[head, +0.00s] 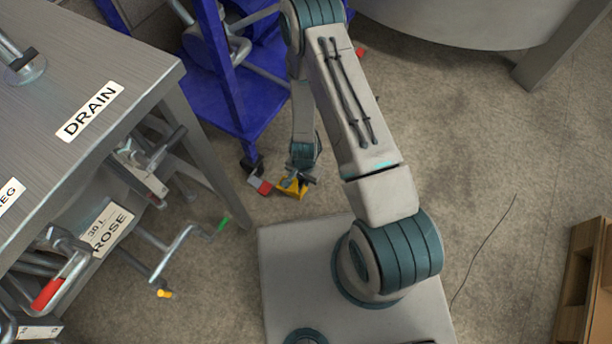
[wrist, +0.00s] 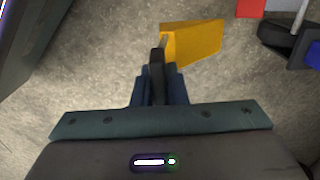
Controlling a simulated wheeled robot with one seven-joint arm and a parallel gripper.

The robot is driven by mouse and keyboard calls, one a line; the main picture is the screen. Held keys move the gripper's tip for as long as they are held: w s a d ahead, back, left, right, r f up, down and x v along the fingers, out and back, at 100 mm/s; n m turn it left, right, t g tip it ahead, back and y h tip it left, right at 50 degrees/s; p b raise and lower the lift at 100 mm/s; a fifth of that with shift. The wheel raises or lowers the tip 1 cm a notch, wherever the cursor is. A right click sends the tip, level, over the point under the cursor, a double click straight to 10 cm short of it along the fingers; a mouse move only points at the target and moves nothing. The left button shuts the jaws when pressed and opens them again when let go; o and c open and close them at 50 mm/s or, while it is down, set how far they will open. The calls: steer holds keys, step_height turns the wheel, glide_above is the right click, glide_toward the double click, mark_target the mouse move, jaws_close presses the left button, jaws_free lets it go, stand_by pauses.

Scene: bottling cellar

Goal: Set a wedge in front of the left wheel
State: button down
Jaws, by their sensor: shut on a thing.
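A yellow wedge (head: 292,188) is held in my gripper (head: 300,179), low over the floor. In the wrist view the wedge (wrist: 198,42) sticks out to the right from my fingertips (wrist: 160,47), which are shut on it. Whether it touches the floor I cannot tell. The left wheel (head: 251,164) is a dark caster under the blue rack (head: 228,95), with a red-and-grey pedal (head: 260,186) beside it. The wedge is just right of this pedal. In the wrist view a dark wheel (wrist: 275,36) lies right of the wedge, with a gap between.
A metal table (head: 120,65) with a DRAIN label stands at the left, with pipes and valve handles below it. A large vat (head: 470,15) is at the top right. A wooden pallet (head: 585,285) is at the right edge. Open floor lies right of my arm.

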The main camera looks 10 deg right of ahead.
steer(key=w+a+f+b, duration=0.1)
steer(key=f, duration=0.1)
steer(key=w+a+f+b, duration=0.1)
steer(key=a, duration=0.1)
steer(key=shift+w+f, duration=0.2)
steer(key=shift+f, duration=0.2)
steer(key=shift+w+a+f+b, duration=0.2)
steer(key=shift+w+a+b, duration=0.2)
steer(key=shift+w+a, duration=0.55)
steer(key=shift+w+a+f+b, duration=0.2)
steer(key=shift+w+a+b, duration=0.35)
steer(key=shift+a, duration=0.55)
steer(key=shift+w, duration=0.1)
steer(key=c, duration=1.4)
jaws_free()
steer(key=shift+o, duration=0.2)
steer(key=shift+r, duration=0.1)
step_height(320, 180, up, 14)
steer(key=p, duration=0.6)
steer(key=shift+f, duration=0.2)
